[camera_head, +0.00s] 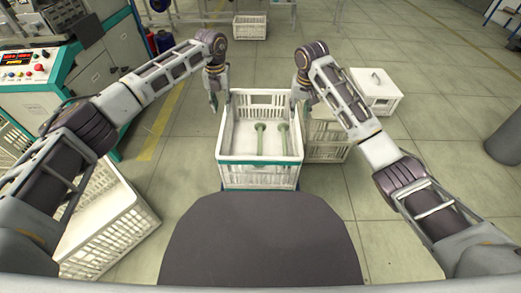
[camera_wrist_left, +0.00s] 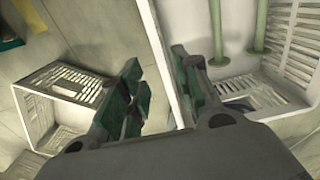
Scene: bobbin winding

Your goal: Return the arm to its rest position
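A white crate (camera_head: 231,160) with slotted walls stands in the middle of the head view. Two pale green bobbins (camera_head: 261,140) stand inside it. My left gripper (camera_head: 213,101) points down at the crate's left wall. In the left wrist view my left gripper (camera_wrist_left: 163,100) has its dark green fingers spread apart. The crate's wall (camera_wrist_left: 160,50) shows between those fingers; I cannot tell if they touch it. The bobbins' green rods (camera_wrist_left: 263,25) show upper right there. My right gripper (camera_head: 298,101) hangs at the crate's right side, too small to read.
White crates stand at right, one with a closed lid (camera_head: 374,82). Another crate (camera_head: 105,228) stands lower left, near my left arm. A machine with a control panel (camera_head: 35,70) is at left. A small crate (camera_head: 250,27) stands farther back. The floor at right is mostly clear.

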